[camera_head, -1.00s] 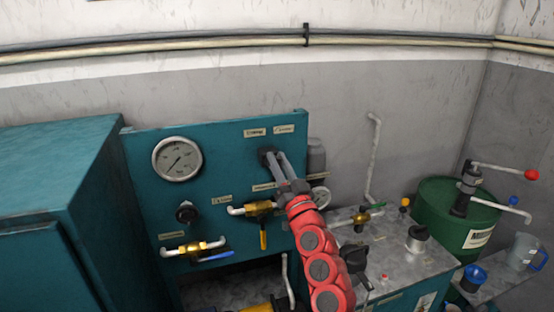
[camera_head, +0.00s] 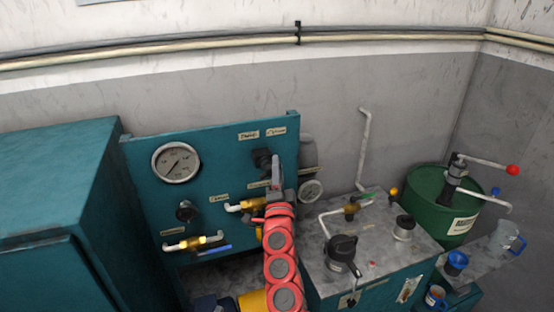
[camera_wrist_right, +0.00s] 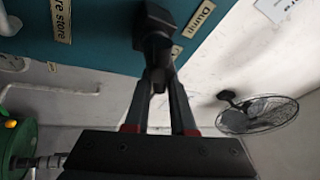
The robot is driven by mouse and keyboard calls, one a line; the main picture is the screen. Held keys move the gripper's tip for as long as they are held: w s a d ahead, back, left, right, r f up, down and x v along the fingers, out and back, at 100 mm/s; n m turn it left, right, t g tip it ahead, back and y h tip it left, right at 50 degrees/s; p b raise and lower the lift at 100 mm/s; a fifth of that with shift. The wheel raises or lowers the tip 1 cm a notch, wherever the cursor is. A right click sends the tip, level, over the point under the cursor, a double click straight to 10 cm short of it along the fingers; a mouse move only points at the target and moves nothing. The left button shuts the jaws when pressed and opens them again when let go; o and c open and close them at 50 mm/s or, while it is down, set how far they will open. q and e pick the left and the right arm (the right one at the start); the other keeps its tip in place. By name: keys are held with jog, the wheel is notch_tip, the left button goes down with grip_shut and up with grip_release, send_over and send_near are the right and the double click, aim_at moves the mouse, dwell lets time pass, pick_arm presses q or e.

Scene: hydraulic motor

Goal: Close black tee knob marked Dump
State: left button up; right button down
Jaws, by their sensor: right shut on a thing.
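The black tee knob (camera_head: 262,157) is on the upper right of the teal panel (camera_head: 225,160), below two small labels. My right gripper (camera_head: 272,168) reaches up to it from below and is shut on it. In the right wrist view the black knob (camera_wrist_right: 156,32) stands out from the panel, and the gripper's fingertips (camera_wrist_right: 160,78) meet at its lower end. The label reading "Dump" (camera_wrist_right: 200,18) is beside it there. The fingers and arm hide part of the knob in the head view. My left gripper is not in view.
A pressure gauge (camera_head: 176,162) and yellow-bodied valves (camera_head: 195,243) are on the panel left of my arm. A metal bench (camera_head: 375,240) with fittings and a green drum (camera_head: 430,200) stand to the right. A fan (camera_wrist_right: 258,115) shows in the wrist view.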

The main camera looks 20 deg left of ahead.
jog(key=shift+a+f+m+g+h+p, duration=0.15)
jog(key=shift+m+h+p, duration=0.25)
jog(key=shift+m, duration=0.45)
jog(key=shift+d+f+m+g+h+p, duration=0.1)
jog(key=shift+f+m+g+h+p, duration=0.2)
jog(key=shift+m, duration=0.6)
jog(key=shift+a+f+m+g+h+p, duration=0.15)
jog(key=shift+m+h+p, duration=0.3)
jog(key=shift+m, duration=0.4)
jog(key=c, duration=0.9)
grip_release()
jog(key=shift+o, duration=0.7)
